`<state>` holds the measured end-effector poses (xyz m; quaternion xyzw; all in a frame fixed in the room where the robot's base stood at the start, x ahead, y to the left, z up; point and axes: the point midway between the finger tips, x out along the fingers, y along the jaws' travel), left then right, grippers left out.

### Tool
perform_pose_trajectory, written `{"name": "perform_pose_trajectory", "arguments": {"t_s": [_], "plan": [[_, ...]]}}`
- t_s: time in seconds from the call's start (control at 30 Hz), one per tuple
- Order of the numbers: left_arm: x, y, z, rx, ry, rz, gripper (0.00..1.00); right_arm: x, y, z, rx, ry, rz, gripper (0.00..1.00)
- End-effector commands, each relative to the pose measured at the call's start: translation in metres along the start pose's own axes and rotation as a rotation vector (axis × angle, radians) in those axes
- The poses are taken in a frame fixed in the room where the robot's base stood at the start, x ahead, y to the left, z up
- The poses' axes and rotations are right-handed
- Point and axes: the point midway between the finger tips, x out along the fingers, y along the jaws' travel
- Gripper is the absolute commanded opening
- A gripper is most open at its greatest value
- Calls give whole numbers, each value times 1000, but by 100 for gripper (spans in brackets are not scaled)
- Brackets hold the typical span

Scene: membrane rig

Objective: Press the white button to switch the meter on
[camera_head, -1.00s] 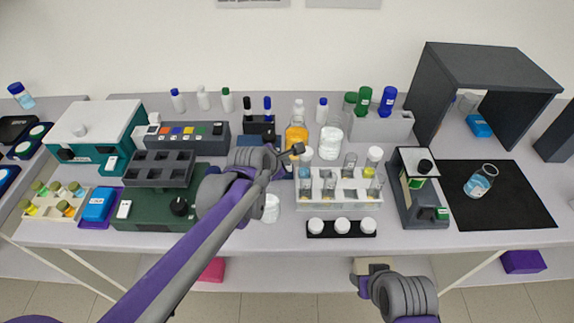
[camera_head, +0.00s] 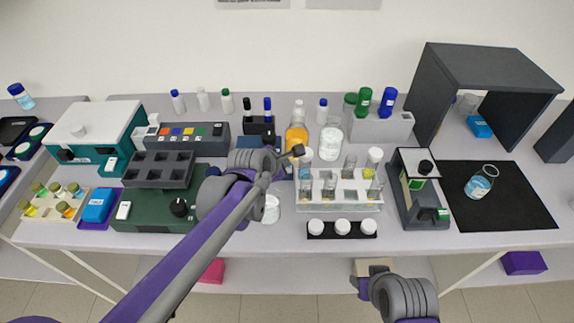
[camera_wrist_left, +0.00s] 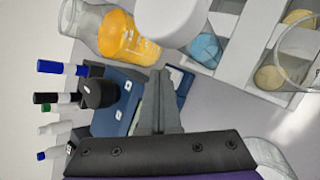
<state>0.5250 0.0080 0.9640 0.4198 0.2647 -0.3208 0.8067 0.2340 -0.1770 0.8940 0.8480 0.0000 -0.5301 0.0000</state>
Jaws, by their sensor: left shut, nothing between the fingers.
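In the left wrist view a small dark-blue device (camera_wrist_left: 120,108) with small white buttons (camera_wrist_left: 128,86) and a black knob-like part (camera_wrist_left: 98,92) lies beside and behind my left gripper (camera_wrist_left: 160,76). It may be the meter; I cannot tell for sure. The left fingers are shut and empty, and their tips overlap the device's edge in this view. Contact cannot be told.
An amber-filled bottle (camera_head: 297,138) and a clear rack of tubes (camera_head: 340,195) stand close to the left wrist. A black strip with white caps (camera_head: 342,230) lies in front. A green-based device (camera_head: 150,210) stands left, a grey device (camera_head: 420,190) right.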

Motion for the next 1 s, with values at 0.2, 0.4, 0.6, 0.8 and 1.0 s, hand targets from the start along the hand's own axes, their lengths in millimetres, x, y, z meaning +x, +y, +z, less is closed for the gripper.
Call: {"name": "perform_pose_trajectory", "arguments": {"t_s": [0.2,0.4,0.6,0.8,1.0], "plan": [[-8,7,6,1,0,0,0,-8,0,-7,0,5,0,50],[-10,7,7,0,0,0,0,-9,0,-7,0,5,0,50],[-10,8,8,0,0,0,0,-9,0,-8,0,5,0,50],[-21,16,16,1,0,0,0,-19,0,-16,0,11,0,50],[-36,27,26,1,-1,1,0,-31,0,-28,0,21,0,50]]}}
